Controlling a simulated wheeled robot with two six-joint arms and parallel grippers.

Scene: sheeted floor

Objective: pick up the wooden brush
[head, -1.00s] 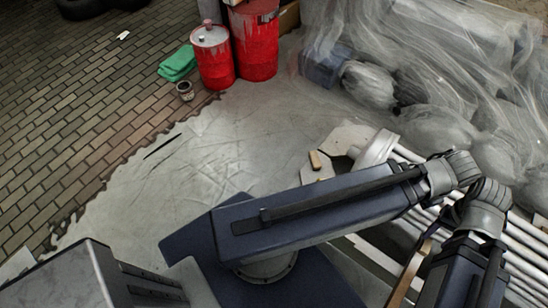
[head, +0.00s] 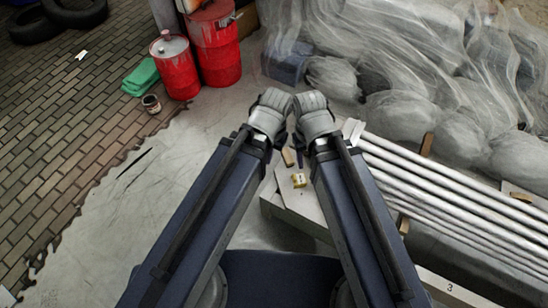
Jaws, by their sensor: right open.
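A small tan wooden piece (head: 288,157), which looks like the wooden brush, lies on the pale box or board between my two arms. It is small and partly crowded by the arms, so its bristles cannot be made out. My right gripper (head: 299,157) shows only as a small dark part in the gap between the arms, close to the brush in the picture. It is open, and I see nothing held. Whether it touches the brush cannot be told. My left gripper is hidden behind its own arm.
White pipes (head: 450,190) on wooden battens lie at the right. Plastic-wrapped bundles (head: 400,115) fill the back right. Red drums (head: 176,68) and a green cloth (head: 141,77) stand back left.

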